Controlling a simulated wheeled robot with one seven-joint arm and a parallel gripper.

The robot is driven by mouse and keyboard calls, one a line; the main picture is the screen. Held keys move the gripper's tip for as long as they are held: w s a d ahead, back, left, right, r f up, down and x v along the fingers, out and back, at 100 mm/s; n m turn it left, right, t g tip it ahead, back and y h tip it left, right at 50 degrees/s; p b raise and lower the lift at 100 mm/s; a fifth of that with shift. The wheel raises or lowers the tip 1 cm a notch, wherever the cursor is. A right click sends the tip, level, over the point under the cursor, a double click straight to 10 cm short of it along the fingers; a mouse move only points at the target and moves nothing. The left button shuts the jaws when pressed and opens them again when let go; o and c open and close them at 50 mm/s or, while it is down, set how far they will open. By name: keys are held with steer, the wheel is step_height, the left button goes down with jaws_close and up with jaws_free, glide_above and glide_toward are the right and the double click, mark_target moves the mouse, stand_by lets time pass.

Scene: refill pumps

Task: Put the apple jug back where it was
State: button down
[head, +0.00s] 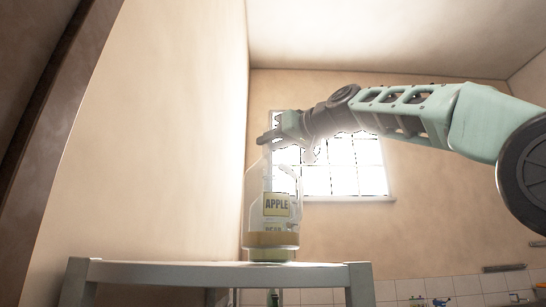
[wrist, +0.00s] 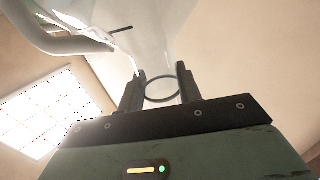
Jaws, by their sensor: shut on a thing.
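The apple jug (head: 252,215) is a clear jug with a yellow APPLE label and a band of amber liquid near its bottom. It looks upright above or at the grey stand (head: 200,272); I cannot tell whether it touches the top. My gripper (head: 272,138) is shut on the jug's upper part from above. In the wrist view my gripper (wrist: 160,88) has its two fingers at the clear jug (wrist: 175,35), with a ring between them.
A bright window (head: 345,165) is in the back wall. A plain wall (head: 165,150) rises at the left, with a dark curved beam (head: 45,95) at the edge. Small bottles (head: 418,301) stand low at the right. The stand's top looks clear left of the jug.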

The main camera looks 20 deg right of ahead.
mark_target(278, 151)
steer(key=shift+f, duration=1.3)
steer(key=shift+f+b, duration=0.2)
steer(key=shift+b, duration=0.15)
steer(key=c, duration=1)
jaws_free()
steer(key=shift+o, duration=0.2)
steer(key=shift+r, duration=0.15)
steer(key=b+v, duration=0.4)
steer(key=v, duration=0.8)
steer(key=shift+b, duration=0.35)
